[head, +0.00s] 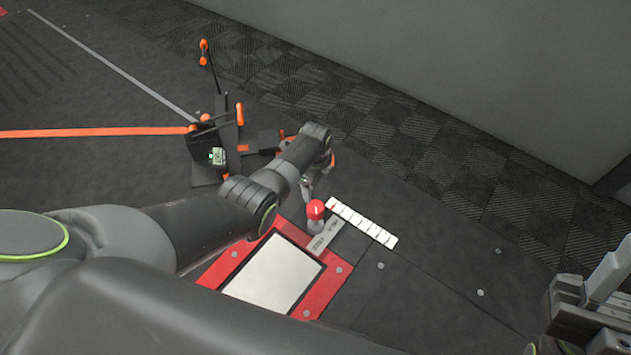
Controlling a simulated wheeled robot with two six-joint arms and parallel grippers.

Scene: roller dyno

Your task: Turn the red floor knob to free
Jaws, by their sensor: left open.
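The red knob (315,209) stands on a grey base beside a labelled grey plate (323,238) on the dark floor panel. My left arm comes in from the left and bends down just behind the knob. My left gripper (307,187) is small in view, open, and close to the knob's far side. Its fingers are partly hidden by my own wrist, and I cannot tell whether they touch the knob. My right gripper (603,292) is at the right edge, cut off by the frame and far from the knob; its jaw state is unclear.
A red-framed white plate (274,273) lies left of and below the knob. A white marked strip (362,222) runs to its right. Behind my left arm stands a dark device with orange handles (214,135) and an orange strap (100,132). The floor panel to the right is clear.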

